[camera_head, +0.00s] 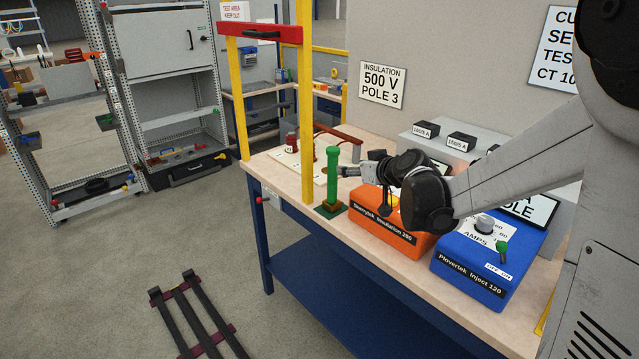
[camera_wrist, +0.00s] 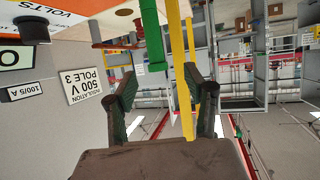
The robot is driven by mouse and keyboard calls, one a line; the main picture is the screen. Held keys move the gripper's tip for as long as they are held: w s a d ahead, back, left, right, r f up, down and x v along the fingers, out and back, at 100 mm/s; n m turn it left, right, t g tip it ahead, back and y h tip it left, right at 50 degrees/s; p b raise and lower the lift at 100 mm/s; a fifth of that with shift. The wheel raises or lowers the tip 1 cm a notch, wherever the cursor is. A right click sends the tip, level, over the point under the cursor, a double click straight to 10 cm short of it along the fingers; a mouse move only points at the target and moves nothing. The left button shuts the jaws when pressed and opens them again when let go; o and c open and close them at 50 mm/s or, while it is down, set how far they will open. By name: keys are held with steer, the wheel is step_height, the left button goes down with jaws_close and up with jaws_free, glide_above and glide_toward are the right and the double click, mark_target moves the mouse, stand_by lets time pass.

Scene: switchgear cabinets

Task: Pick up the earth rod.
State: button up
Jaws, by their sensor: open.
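The earth rod appears to be the green upright rod (camera_head: 333,177) standing in a dark green square base (camera_head: 331,211) near the bench's front edge. In the wrist view, which is upside down, the green rod (camera_wrist: 151,35) comes down from the top edge and its rounded end lies between the lines of my fingers. My gripper (camera_head: 349,171) is just right of the rod's upper part in the head view. Its two dark fingers (camera_wrist: 160,76) are spread apart with nothing gripped. I cannot tell whether the rod is fully between the fingertips.
A yellow post frame (camera_head: 305,120) with a red top bar (camera_head: 260,34) stands close to the rod. An orange tester (camera_head: 390,222) and a blue injection set (camera_head: 488,262) sit right of it on the bench (camera_head: 360,248). A dark rack (camera_head: 197,318) lies on the floor.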

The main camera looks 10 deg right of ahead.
mark_target(336, 163)
steer(key=x, duration=0.9)
steer(key=shift+w+d+r+p, duration=0.1)
steer(key=shift+w+d+p, duration=0.2)
steer(key=shift+w+p, duration=0.15)
steer(key=shift+p+x, duration=0.4)
steer(key=shift+x, duration=2.2)
steer(key=shift+d, duration=0.15)
steer(key=shift+c, duration=0.2)
jaws_close()
